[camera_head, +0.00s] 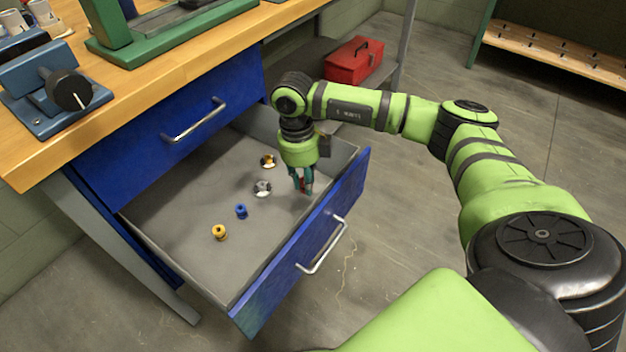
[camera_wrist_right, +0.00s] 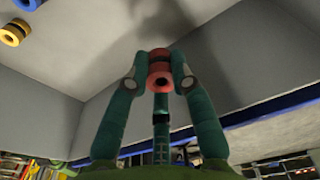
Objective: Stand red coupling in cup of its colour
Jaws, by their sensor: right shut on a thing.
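The red coupling (camera_wrist_right: 159,62), a spool-like piece with a hole, is between the fingertips of my right gripper (camera_wrist_right: 160,80) in the right wrist view. In the head view my right gripper (camera_head: 303,186) points down into the open drawer (camera_head: 175,200), near its front panel, shut on the red coupling. The fingers mostly hide the coupling there. I cannot tell whether it touches the drawer floor. Some pale cups (camera_head: 42,12) stand on the bench at the top left; I cannot make out a red one. My left gripper is not in view.
In the drawer lie a yellow coupling (camera_head: 219,232), a blue coupling (camera_head: 241,211), a grey-white piece (camera_head: 263,188) and an orange-black piece (camera_head: 268,160). A blue vise-like device (camera_head: 50,90) and a green stand (camera_head: 165,35) occupy the bench. A red toolbox (camera_head: 352,62) sits behind.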

